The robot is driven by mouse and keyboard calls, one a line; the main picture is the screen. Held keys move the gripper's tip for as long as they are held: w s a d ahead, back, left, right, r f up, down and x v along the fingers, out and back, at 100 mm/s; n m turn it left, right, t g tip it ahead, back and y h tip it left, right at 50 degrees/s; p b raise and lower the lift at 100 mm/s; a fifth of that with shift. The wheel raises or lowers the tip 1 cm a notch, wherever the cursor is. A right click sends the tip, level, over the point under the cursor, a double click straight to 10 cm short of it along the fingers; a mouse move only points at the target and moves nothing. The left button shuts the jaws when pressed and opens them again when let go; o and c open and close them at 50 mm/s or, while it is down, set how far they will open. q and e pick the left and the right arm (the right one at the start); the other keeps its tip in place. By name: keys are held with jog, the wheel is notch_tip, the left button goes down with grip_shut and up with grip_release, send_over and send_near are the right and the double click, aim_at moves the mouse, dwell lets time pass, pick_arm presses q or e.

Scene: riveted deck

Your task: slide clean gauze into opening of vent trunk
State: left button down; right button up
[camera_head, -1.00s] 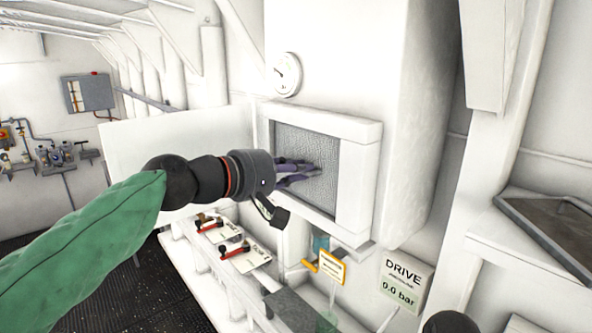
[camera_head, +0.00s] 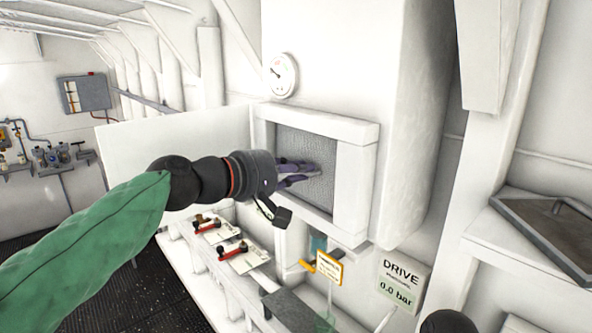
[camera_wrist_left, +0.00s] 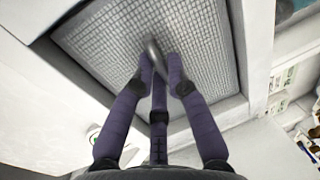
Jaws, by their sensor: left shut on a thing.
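The clean gauze (camera_head: 322,190) is a grey mesh panel upright in the square opening of the white vent trunk (camera_head: 355,190). The trunk's white frame surrounds it on all visible sides. My left gripper (camera_head: 316,169) reaches in from the left with purple fingers and is shut at the middle of the gauze face. In the left wrist view the fingers (camera_wrist_left: 158,55) close around a small grey grip on the gauze (camera_wrist_left: 205,45). The fingers hide part of the mesh, and its depth in the opening is hard to tell.
A white panel (camera_head: 170,150) stands out left of the opening, behind my left arm. A round gauge (camera_head: 284,75) is above. A dark-topped tray (camera_head: 548,228) lies right.

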pick_arm(q)
jog(key=shift+w+d, duration=0.35)
jog(key=shift+d, duration=0.15)
dwell(0.4)
jog(key=c, duration=1.2)
grip_release()
jog(key=shift+o, duration=0.2)
jog(key=f+b+v, duration=0.1)
jog(key=b+v, duration=0.1)
jog(key=v, duration=0.7)
jog(key=shift+f, duration=0.25)
dwell(0.3)
